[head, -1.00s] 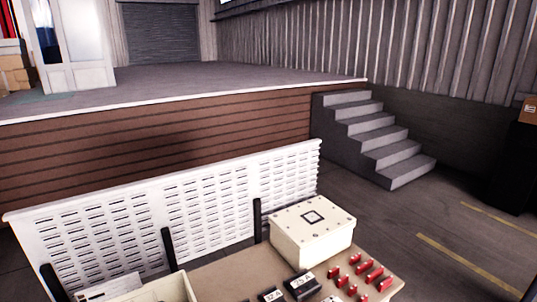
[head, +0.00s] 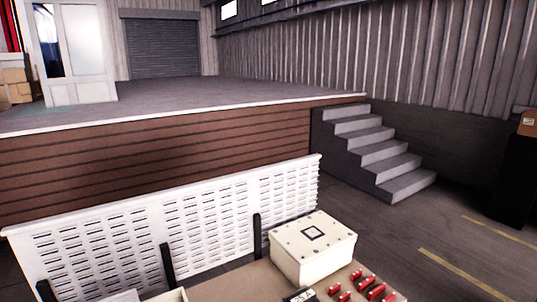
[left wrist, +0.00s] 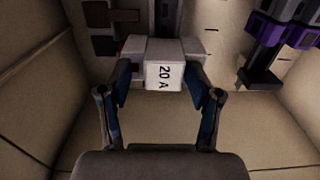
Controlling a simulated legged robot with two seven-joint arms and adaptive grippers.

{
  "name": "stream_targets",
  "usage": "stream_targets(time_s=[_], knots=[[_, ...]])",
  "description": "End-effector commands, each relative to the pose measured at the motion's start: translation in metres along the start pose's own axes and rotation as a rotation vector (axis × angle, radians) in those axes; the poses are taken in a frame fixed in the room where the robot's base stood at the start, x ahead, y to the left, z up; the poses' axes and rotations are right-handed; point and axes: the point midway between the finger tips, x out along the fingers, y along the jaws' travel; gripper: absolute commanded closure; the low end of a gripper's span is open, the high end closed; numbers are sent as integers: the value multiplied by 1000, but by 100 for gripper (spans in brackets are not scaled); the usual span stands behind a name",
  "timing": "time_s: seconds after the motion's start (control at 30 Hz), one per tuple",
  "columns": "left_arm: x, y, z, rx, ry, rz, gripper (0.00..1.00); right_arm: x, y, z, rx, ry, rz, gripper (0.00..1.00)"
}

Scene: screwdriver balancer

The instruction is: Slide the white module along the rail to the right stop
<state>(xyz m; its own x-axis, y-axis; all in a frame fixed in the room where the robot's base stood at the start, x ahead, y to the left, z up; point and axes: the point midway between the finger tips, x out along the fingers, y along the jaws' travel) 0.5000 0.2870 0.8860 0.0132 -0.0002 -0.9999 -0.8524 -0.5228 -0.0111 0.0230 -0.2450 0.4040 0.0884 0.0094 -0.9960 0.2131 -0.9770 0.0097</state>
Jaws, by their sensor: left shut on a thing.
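In the left wrist view, the white module (left wrist: 163,77) has a white face printed "20 A". My left gripper (left wrist: 163,95) has one finger on each side of it and is shut on it. Paler grey blocks sit close on both sides of the module. The rail cannot be made out clearly, and I cannot tell where the right stop is. The head view shows neither gripper, nor the module.
Beige walls (left wrist: 45,88) surround my left gripper. A purple and black object (left wrist: 280,35), not clearly identifiable, is at upper right. In the head view, a cream box (head: 312,262), red parts (head: 376,292) and a black "25 A" block (head: 300,295) stand before a slotted white panel (head: 110,240).

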Motion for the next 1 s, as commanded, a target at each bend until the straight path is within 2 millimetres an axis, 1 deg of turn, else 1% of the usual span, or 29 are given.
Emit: stream_targets(time_s=[0.03,0.9,0.93,0.97,1.0], knots=[[11,2,5,-2,-15,5,72,2,0,0,0,0,0,34],[11,2,3,-2,-16,3,69,-2,0,0,0,1,0,34],[11,2,3,-2,-16,3,29,-2,0,-1,0,1,0,34],[11,2,3,-2,-16,3,21,-2,0,0,0,1,0,34],[10,2,3,-2,-16,4,11,-2,0,0,0,0,0,34]])
